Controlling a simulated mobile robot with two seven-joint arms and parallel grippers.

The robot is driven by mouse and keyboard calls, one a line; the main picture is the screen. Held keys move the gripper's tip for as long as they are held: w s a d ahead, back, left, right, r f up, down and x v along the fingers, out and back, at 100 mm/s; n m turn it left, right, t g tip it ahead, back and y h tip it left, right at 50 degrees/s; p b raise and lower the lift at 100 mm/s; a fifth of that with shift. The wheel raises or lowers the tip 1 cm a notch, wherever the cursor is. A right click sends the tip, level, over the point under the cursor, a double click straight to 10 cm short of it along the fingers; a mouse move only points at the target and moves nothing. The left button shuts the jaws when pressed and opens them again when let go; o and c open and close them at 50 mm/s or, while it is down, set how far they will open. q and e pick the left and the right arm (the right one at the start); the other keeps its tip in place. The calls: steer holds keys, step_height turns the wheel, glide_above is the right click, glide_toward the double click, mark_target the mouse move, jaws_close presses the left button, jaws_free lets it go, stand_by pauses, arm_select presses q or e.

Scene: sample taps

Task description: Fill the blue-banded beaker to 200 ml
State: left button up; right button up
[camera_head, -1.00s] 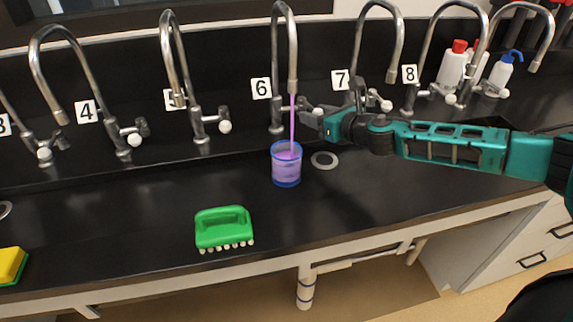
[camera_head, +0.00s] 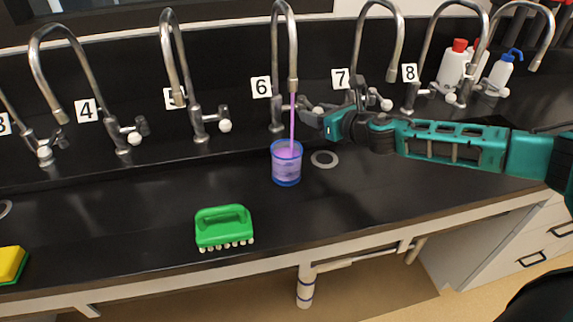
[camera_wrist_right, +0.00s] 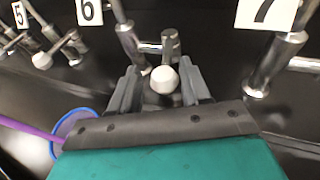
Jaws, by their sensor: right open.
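The blue-banded beaker (camera_head: 286,166) stands upright under tap 6 (camera_head: 284,60). A purple stream (camera_head: 292,125) runs from the spout into it, and purple liquid shows inside; I cannot read the level. The beaker's blue rim (camera_wrist_right: 72,124) and the stream also show at the left of the right wrist view. My right gripper (camera_head: 308,112) is at the valve of tap 6. In the right wrist view my right gripper (camera_wrist_right: 162,85) is open, with its fingers on either side of the white valve knob (camera_wrist_right: 165,79). I cannot tell whether they touch it. My left gripper is not in view.
A green brush (camera_head: 223,226) lies on the black counter (camera_head: 130,210) in front. A yellow sponge (camera_head: 10,264) is at the far left. A drain ring (camera_head: 324,159) is right of the beaker. Other taps line the back, and bottles (camera_head: 453,65) stand at the back right.

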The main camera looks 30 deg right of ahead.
steer(key=shift+a, duration=0.1)
steer(key=a+v, duration=0.1)
steer(key=v, duration=0.6)
stand_by(0.9)
